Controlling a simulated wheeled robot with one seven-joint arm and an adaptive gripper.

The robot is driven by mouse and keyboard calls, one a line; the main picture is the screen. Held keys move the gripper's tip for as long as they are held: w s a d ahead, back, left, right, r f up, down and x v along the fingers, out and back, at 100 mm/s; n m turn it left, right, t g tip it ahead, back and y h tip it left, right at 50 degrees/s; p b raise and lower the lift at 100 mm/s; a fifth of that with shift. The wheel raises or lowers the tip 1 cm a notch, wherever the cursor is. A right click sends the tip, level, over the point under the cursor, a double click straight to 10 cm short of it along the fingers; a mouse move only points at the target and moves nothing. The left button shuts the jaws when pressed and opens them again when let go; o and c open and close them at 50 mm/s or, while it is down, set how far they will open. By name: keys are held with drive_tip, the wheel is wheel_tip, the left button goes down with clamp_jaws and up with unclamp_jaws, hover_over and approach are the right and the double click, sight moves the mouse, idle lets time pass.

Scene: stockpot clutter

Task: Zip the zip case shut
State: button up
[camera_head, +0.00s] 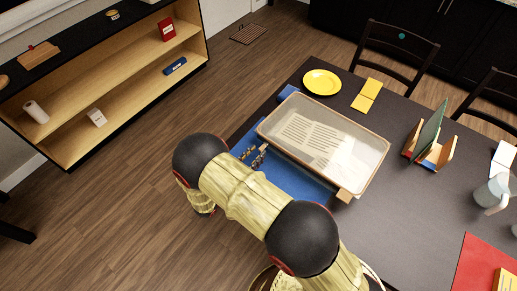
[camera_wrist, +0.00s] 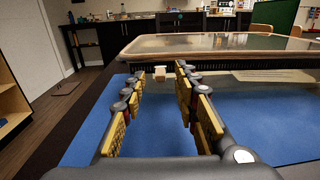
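The zip case (camera_head: 325,140) is a flat box with a pale see-through top and a brown rim, lying on a blue mat (camera_head: 300,184) at the table's left edge. Its near side runs across the wrist view (camera_wrist: 225,43), with a dark band below the rim. A small tan block (camera_wrist: 159,73), possibly the zip's pull, shows at that side. My gripper (camera_wrist: 160,78) is open, its fingertips apart on either side of the block with gaps visible. In the head view my gripper (camera_head: 254,156) is beside the case's left edge. Whether the zip is closed cannot be told.
A tan piece (camera_head: 344,195) sits by the case's near right corner. A yellow plate (camera_head: 322,82) and yellow cards (camera_head: 367,95) lie behind the case. A rack with a green board (camera_head: 430,135), a pitcher (camera_head: 492,194) and a red mat (camera_head: 482,262) are to the right.

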sight(259, 150)
drive_tip(key=shift+x, duration=2)
drive_tip(key=shift+c, duration=0.2)
clamp_jaws()
